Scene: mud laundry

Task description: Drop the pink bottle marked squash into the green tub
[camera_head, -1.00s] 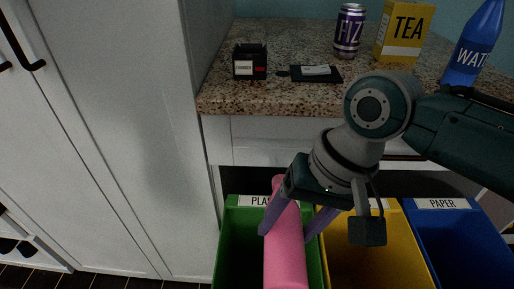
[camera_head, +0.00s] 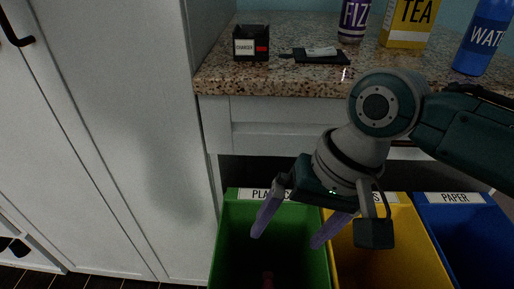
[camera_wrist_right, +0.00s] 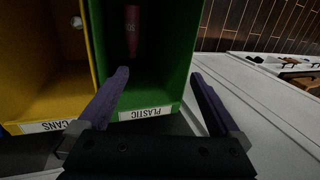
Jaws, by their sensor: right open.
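The green tub (camera_head: 234,232), with a label that reads "PLASTIC" in the right wrist view, stands under the counter at the left of the row of tubs. The pink bottle (camera_wrist_right: 132,30) lies down inside the green tub, dark in the shade; in the head view only a small end of it (camera_head: 267,281) shows at the bottom edge. My right gripper (camera_head: 288,240) is open and empty above the green tub, fingers pointing down and spread wide, apart from the bottle. My left gripper is not in view.
A yellow tub (camera_head: 398,250) and a blue tub (camera_head: 462,235) marked "PAPER" stand to the right.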

